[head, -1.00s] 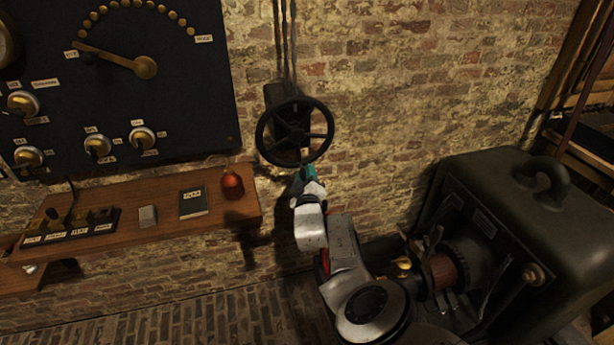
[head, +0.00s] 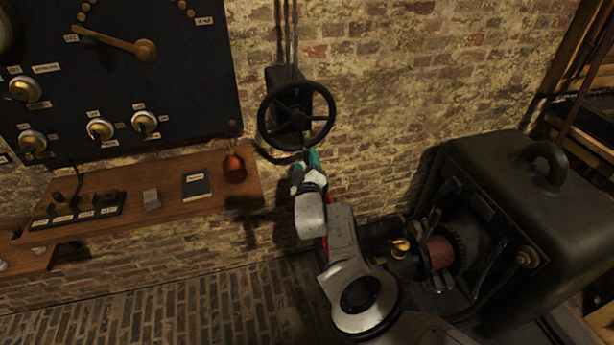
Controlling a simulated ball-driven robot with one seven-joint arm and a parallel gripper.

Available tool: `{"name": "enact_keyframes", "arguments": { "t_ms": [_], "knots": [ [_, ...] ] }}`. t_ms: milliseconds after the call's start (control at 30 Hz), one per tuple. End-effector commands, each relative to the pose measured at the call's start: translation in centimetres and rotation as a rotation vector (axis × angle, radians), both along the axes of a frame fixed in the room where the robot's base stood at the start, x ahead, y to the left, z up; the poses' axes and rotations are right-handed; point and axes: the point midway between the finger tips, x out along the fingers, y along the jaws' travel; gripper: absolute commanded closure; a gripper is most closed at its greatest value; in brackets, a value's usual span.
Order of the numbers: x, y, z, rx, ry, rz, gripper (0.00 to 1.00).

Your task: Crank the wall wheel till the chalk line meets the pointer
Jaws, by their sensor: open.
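The black wall wheel (head: 265,117) is mounted on a dark box (head: 281,76) on the brick wall, right of the dark panel. It has a round rim and several spokes. I cannot make out a chalk line or a pointer on it at this size. My gripper (head: 311,158), with teal fingertips, is open just below the lower right of the wheel's rim. It holds nothing. I cannot tell whether a fingertip touches the rim.
A wooden shelf (head: 110,190) at left holds a red round object (head: 233,167), a dark notebook (head: 196,184), a small grey block (head: 151,199) and a switch strip (head: 75,214). The dark panel (head: 190,90) hangs above. A large dark machine (head: 540,220) stands at right. Brick floor is clear at lower left.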

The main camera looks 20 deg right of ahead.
Motion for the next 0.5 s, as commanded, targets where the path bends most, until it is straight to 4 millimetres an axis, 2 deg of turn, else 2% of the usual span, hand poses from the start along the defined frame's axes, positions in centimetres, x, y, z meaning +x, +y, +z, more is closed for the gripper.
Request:
{"name": "enact_keyframes", "arguments": {
  "t_ms": [33, 267, 333, 500],
  "knots": [
    [-0.6, 0.1, 0.6, -0.002, 0.002, 0.001, 0.40],
    [-3.6, 0.9, 0.6, -0.005, 0.001, 0.003, 0.40],
    [-4.2, 1.0, -0.4, -0.008, 0.003, 0.004, 0.40],
    [-5.5, 1.2, -0.7, -0.011, 0.008, 0.004, 0.40]
  ]
}}
